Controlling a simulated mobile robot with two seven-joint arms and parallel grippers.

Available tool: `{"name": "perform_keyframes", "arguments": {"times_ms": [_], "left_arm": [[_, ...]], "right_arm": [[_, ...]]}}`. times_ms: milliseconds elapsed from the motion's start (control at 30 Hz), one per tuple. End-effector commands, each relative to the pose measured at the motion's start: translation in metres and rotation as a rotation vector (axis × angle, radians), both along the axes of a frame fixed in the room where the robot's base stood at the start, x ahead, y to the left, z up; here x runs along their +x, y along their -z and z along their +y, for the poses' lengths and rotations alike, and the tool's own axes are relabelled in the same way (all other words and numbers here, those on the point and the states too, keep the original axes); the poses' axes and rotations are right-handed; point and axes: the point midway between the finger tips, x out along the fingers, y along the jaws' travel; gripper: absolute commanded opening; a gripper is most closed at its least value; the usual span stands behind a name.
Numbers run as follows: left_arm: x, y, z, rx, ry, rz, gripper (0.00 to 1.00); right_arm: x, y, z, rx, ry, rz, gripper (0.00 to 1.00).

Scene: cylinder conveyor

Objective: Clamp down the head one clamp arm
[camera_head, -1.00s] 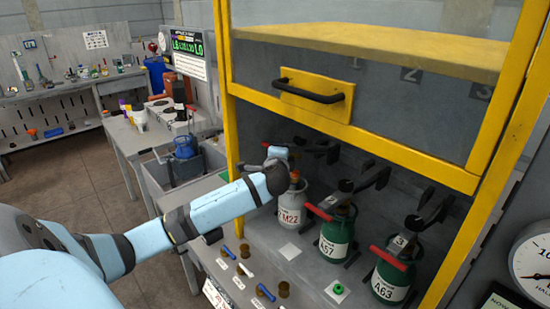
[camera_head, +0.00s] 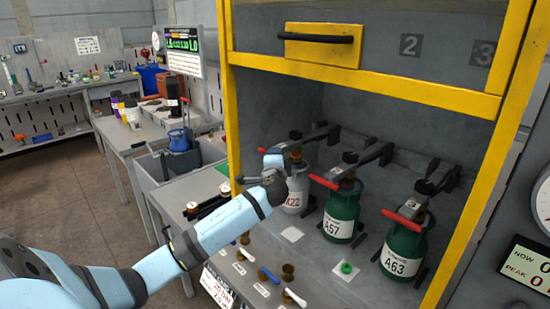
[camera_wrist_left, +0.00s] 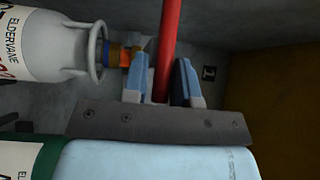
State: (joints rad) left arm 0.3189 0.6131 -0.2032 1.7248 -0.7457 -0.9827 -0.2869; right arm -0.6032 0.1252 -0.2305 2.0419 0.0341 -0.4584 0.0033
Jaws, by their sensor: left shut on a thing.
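The head one clamp arm (camera_head: 318,134) is the leftmost of the black arms and reaches over the neck of the white cylinder (camera_head: 297,190). My left gripper (camera_head: 273,163) is at the front left of that cylinder's top. In the left wrist view its blue-padded fingers (camera_wrist_left: 162,82) are shut around a red handle bar (camera_wrist_left: 166,40). The white cylinder (camera_wrist_left: 45,45) lies beside it there, with an orange fitting (camera_wrist_left: 126,56) at its neck. In the head view my gripper hides most of the handle. I cannot tell whether the clamp arm presses on the cylinder. My right gripper is not in view.
Two green cylinders, A57 (camera_head: 342,215) and A63 (camera_head: 403,250), stand to the right with red-handled clamp arms. The yellow-framed guard (camera_head: 370,78) hangs above. Small blue, white and brown parts lie on the front ledge. A gauge is at far right.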

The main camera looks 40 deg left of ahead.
Motion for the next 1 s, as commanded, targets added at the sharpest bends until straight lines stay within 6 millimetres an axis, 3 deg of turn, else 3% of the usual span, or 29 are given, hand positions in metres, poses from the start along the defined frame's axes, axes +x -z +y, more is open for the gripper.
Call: {"name": "perform_keyframes", "arguments": {"times_ms": [133,167,200,233,700,1000], "left_arm": [[0.000,0.007,-0.001,-0.005,0.000,0.013,0.00],[0.000,0.008,-0.001,-0.005,0.000,0.013,0.30],[0.000,0.008,-0.001,-0.006,0.002,0.013,0.40],[0.000,0.008,-0.001,-0.006,0.002,0.013,0.42],[-0.004,0.006,-0.004,-0.004,0.001,0.010,0.42],[-0.047,0.010,-0.041,-0.007,0.004,0.008,0.42]], "right_arm": [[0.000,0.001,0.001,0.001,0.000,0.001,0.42],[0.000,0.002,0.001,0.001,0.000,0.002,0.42],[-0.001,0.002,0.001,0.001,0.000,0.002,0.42],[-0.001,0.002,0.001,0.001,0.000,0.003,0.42],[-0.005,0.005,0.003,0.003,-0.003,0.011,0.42],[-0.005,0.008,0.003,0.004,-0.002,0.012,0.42]]}}
